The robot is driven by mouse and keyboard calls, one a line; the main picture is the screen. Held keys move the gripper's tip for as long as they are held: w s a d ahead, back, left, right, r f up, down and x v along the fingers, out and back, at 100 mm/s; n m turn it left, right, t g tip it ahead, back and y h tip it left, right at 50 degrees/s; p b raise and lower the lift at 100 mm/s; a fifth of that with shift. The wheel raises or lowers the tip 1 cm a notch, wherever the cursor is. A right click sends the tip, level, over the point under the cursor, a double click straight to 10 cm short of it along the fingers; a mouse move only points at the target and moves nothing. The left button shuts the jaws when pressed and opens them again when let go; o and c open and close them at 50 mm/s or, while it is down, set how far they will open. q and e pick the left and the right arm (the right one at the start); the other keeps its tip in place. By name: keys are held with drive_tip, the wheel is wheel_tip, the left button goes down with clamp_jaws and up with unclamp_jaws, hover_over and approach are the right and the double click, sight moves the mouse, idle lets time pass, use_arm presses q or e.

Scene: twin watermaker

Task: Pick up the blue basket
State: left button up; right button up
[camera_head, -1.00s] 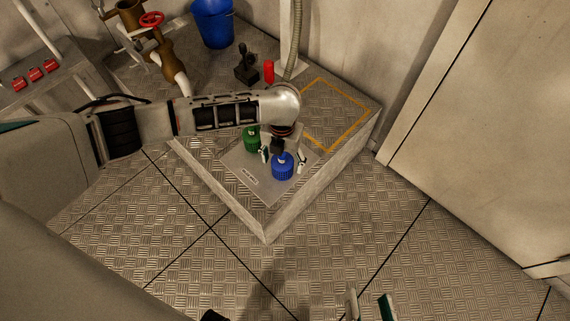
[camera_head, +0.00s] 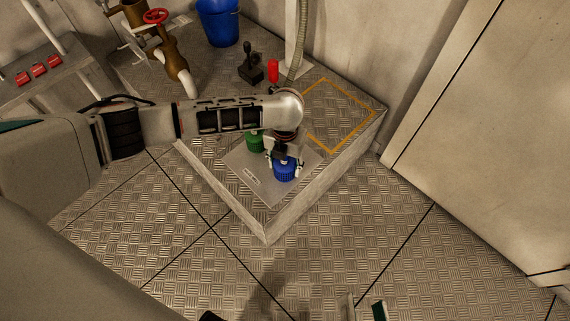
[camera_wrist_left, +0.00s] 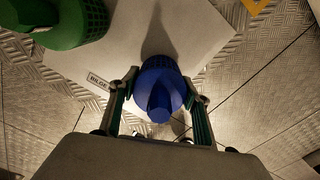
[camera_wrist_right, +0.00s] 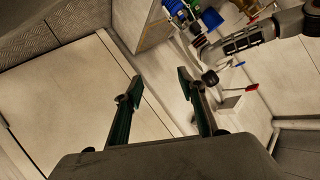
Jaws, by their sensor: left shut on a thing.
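The blue basket (camera_head: 285,173) is a small round ribbed piece at the front of a pale plate (camera_head: 262,187) on the raised metal platform. In the left wrist view the blue basket (camera_wrist_left: 160,88) stands between the fingers, its raised grip facing the camera. My left gripper (camera_head: 285,162) reaches down from above and is shut on the blue basket, with a finger on each side. Its underside contact with the plate is hidden. My right gripper (camera_wrist_right: 162,88) is open and empty, away from the platform; its fingertips show at the bottom of the head view (camera_head: 366,308).
A green basket (camera_head: 254,142) stands close behind and left on the plate. An orange outlined square (camera_head: 338,115) lies free on the platform. A red cylinder (camera_head: 273,70), a black lever (camera_head: 250,66) and a blue bucket (camera_head: 218,22) stand further back.

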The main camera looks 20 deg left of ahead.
use_arm(q)
drive_tip(key=r+p, duration=0.1)
drive_tip(key=r, duration=0.2)
drive_tip(key=r+p, duration=0.1)
drive_tip(key=r, duration=0.3)
drive_tip(key=w+r+p, duration=0.1)
drive_tip(key=r+p, duration=0.1)
drive_tip(key=r, duration=0.1)
drive_tip(key=shift+r, duration=0.35)
wheel_tip(320, 180, up, 9)
drive_tip(key=s+p, duration=0.1)
drive_tip(key=p, duration=0.3)
use_arm(e)
drive_tip(key=d+f+n+g+h, duration=0.1)
drive_tip(key=d+n+h, duration=0.1)
drive_tip(key=d+n, duration=0.3)
drive_tip(key=d, duration=0.3)
drive_tip(key=shift+f, duration=0.2)
drive_tip(key=shift+d, duration=0.1)
use_arm(q)
drive_tip(key=shift+o, duration=1)
drive_tip(key=shift+r, duration=0.2)
